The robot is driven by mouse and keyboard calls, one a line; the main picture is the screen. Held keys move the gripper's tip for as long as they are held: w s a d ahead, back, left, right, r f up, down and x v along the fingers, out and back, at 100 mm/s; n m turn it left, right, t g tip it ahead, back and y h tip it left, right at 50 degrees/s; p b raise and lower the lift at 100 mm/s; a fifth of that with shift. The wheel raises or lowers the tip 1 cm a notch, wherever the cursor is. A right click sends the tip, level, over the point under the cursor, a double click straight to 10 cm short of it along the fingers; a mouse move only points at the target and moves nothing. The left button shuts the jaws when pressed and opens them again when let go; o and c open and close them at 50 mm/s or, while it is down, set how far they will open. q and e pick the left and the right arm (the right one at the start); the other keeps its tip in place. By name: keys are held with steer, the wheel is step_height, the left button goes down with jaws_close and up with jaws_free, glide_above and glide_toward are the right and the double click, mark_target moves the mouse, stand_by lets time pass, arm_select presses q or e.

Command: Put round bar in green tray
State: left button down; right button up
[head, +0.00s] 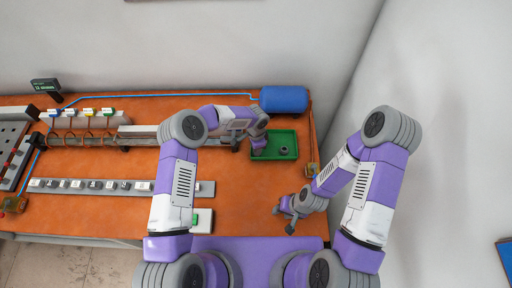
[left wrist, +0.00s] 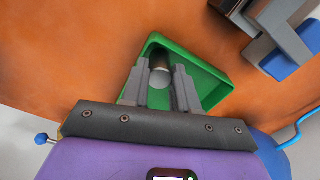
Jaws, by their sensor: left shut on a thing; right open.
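The green tray (head: 274,154) sits on the orange table top, right of centre in the head view. It also shows in the left wrist view (left wrist: 215,78), beneath my left gripper. My left gripper (head: 257,147) is at the tray's left side. In the left wrist view its fingers (left wrist: 161,85) are shut on the round bar (left wrist: 160,77), whose light grey round end shows between them. I cannot tell whether the bar touches the tray floor. A small dark round piece (head: 284,150) is in the tray's right part. My right gripper (head: 284,219) is open and empty, low over the table.
A blue cylinder (head: 284,99) lies behind the tray. A strip of switches (head: 95,186) lies nearer. The table between tray and right gripper is clear.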

arm_select(q)
steer(key=c, duration=0.8)
jaws_free()
steer(key=shift+r, duration=0.1)
step_height(320, 180, up, 8)
steer(key=shift+f+b, duration=0.25)
steer(key=shift+b, duration=0.1)
steer(key=shift+f, duration=0.1)
